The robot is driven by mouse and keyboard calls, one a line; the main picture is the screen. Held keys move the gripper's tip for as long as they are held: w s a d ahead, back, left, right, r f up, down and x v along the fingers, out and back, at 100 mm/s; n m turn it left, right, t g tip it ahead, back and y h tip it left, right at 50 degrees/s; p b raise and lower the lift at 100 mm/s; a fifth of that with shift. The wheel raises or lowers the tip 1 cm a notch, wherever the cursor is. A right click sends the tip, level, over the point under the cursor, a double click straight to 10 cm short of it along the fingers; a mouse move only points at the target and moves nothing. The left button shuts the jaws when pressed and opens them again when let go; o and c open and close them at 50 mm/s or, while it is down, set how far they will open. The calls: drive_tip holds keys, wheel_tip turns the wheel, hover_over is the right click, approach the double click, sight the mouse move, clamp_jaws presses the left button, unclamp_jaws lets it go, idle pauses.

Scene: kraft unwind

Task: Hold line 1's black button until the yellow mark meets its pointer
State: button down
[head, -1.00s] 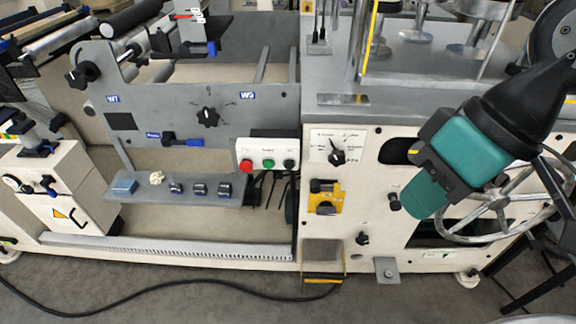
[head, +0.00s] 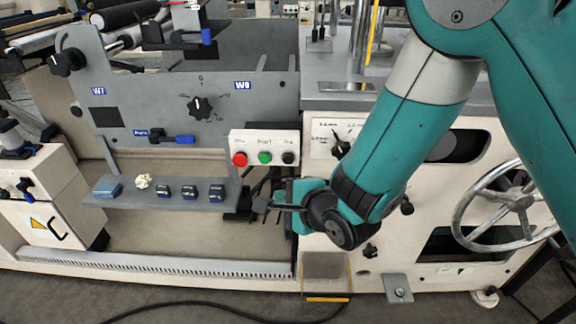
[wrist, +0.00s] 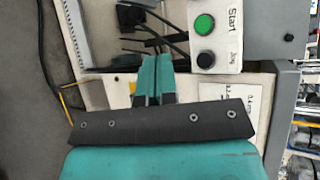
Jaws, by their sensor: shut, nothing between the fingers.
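The black button (head: 288,158) is the rightmost of a row on a white control box, beside a green and a red button. In the wrist view the black button (wrist: 205,57) is unobstructed, below the green one. My gripper (head: 262,204) is below the box in the head view, apart from the button. In the wrist view my gripper (wrist: 153,62) has its teal fingers together, empty, left of the button. I cannot make out the yellow mark or its pointer.
The green button (head: 265,157) and red button (head: 240,159) sit close by. Dark cables (wrist: 155,20) hang near the box. A grey shelf (head: 150,199) with small blocks is to the left. A handwheel (head: 505,205) is at the right.

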sight(288, 158)
drive_tip(key=shift+w, duration=0.1)
drive_tip(key=w+b, duration=0.1)
drive_tip(key=w, duration=0.7)
drive_tip(key=shift+w+d+b, duration=0.2)
drive_tip(key=shift+w+b, duration=0.1)
drive_tip(key=shift+w, duration=0.05)
idle(1.9)
drive_tip(key=shift+w, duration=0.4)
drive_tip(key=shift+w, duration=0.5)
idle(4.0)
